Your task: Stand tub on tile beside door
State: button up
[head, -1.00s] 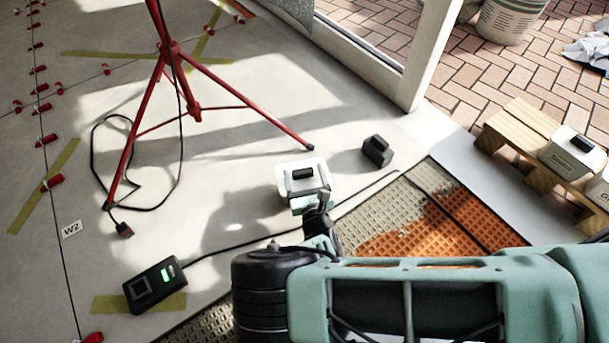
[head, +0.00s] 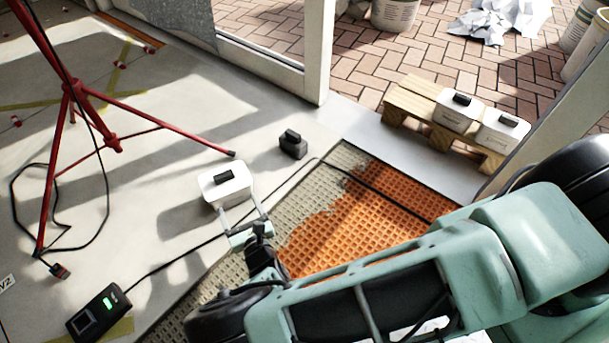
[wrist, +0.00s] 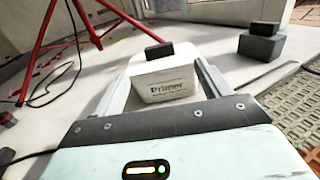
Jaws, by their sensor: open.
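The white tub (head: 225,188) with a black handle stands on the pale tiled floor (head: 150,190), left of the dark block near the door post. In the wrist view the tub (wrist: 165,82) is upright and its front reads "Primer". My gripper (head: 238,207) is open in front of it, on the near side. In the wrist view the fingers of my gripper (wrist: 164,75) reach forward on either side of the tub's near end. A gap shows at the left finger; the right finger is very close to the tub's side. The tub's far base is hidden.
A dark block (head: 293,146) stands near the door post (head: 319,60). A red tripod (head: 75,95) with a cable is at left. An orange mat area (head: 375,215) with a cable lies right. Two similar tubs (head: 460,112) sit on a wooden pallet (head: 415,100) outside.

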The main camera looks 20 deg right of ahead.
jog(key=s+d+r+m+g+h, duration=0.4)
jog(key=d+r+m+g+h, duration=0.75)
jog(key=m, duration=0.55)
jog(key=s+d+r+m+g+y, duration=0.2)
jog(key=s+r+m, duration=0.4)
jog(key=s+r, duration=0.3)
jog(key=s+d+r+m+g+y, duration=0.1)
jog(key=s+r+m+g+y, duration=0.3)
jog(key=s+r, duration=0.5)
notch_tip(320, 180, up, 8)
jog(key=m+y, duration=0.2)
jog(key=y, duration=0.1)
jog(key=shift+s+d+r+m, duration=0.25)
jog(key=shift+s+d+m, duration=0.15)
jog(key=shift+y, duration=0.25)
notch_tip(320, 180, up, 49)
jog(key=p, duration=4.9)
